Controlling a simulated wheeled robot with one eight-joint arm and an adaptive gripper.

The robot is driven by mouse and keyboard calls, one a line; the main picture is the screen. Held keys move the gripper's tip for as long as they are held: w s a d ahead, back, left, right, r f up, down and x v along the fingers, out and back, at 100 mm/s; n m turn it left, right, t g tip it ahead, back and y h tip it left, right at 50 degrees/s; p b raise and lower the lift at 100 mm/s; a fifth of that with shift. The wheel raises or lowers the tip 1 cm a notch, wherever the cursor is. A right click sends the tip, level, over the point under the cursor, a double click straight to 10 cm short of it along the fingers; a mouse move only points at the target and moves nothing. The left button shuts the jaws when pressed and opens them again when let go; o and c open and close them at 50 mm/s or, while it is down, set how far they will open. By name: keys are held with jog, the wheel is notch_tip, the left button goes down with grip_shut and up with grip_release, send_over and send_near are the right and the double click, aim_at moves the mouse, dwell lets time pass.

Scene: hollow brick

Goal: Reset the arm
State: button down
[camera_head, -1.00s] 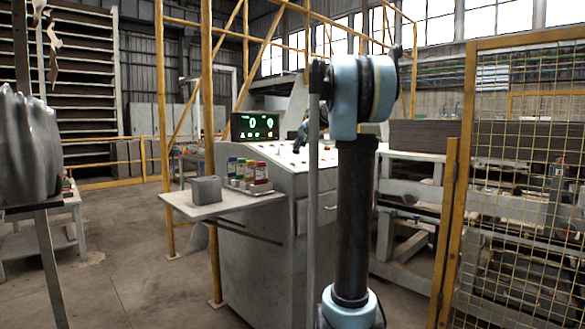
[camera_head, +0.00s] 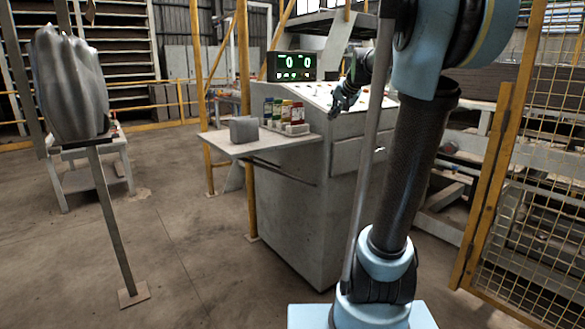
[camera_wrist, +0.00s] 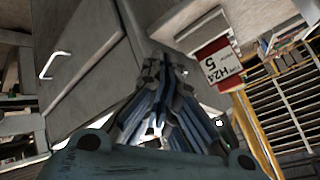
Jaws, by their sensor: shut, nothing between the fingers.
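My gripper (camera_head: 343,99) shows in the head view in front of the grey control cabinet's sloped top, at the end of my light blue and black arm. In the wrist view my gripper (camera_wrist: 152,75) has its fingers drawn together and shut, with nothing held. The cabinet (camera_head: 290,220) stands behind it, and its front with a handle also shows in the wrist view (camera_wrist: 95,60). I cannot tell whether the fingers touch the cabinet.
A side shelf (camera_head: 235,146) holds a grey hollow brick (camera_head: 244,130) and several coloured bottles (camera_head: 284,111). A lit screen (camera_head: 291,66) stands behind. A yellow mesh fence (camera_head: 535,190) is at the right. A grey wrapped object on a post (camera_head: 68,85) stands left. Floor at left front is open.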

jog(key=s+d+f+n+g+h, duration=0.1)
jog(key=s+f+n+g, duration=0.1)
jog(key=s+f, duration=1.3)
jog(key=s+d+f+n+g+h, duration=0.1)
jog(key=s+f+g, duration=0.3)
jog(key=s+f, duration=1.1)
jog(key=s+n+h, duration=0.1)
jog(key=s, duration=0.8)
jog(key=shift+d+f+n, duration=0.3)
jog(key=shift+f, duration=0.1)
